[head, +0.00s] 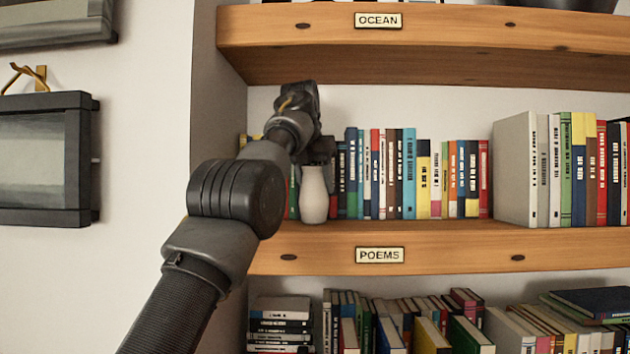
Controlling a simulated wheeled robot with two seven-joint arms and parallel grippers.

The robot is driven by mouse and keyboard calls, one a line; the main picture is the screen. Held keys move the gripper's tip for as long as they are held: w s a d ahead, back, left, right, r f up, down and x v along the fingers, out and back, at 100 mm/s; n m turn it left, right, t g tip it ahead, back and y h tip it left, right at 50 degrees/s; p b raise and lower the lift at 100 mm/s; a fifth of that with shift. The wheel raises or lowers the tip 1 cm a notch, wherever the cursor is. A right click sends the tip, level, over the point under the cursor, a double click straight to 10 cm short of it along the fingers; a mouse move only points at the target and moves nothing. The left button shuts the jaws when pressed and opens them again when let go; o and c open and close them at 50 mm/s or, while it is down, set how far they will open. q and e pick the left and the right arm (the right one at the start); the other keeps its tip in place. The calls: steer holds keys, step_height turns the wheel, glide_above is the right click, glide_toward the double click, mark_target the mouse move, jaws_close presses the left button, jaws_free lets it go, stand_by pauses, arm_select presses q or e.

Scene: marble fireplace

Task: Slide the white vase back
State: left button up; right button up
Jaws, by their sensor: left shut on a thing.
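The white vase (314,196) stands upright on the wooden shelf labelled POEMS (440,240), at its left end, in front of books. My left gripper (317,155) is at the top of the vase and is shut on it; the fingers are dark and partly hidden by my own wrist. The vase's neck and rim are hidden behind the gripper. My right gripper is not in view.
A row of upright books (408,172) runs along the shelf right of the vase, with larger books further right. The shelf labelled OCEAN (440,40) is close above my left wrist. Framed pictures (42,160) hang on the left wall.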

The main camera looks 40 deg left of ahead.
arm_select(q)
steer(key=shift+f, duration=0.2)
steer(key=o, duration=1.3)
steer(key=shift+w, duration=0.15)
steer(key=shift+c, duration=0.2)
steer(key=shift+d+r, duration=0.15)
steer(key=shift+r, duration=0.15)
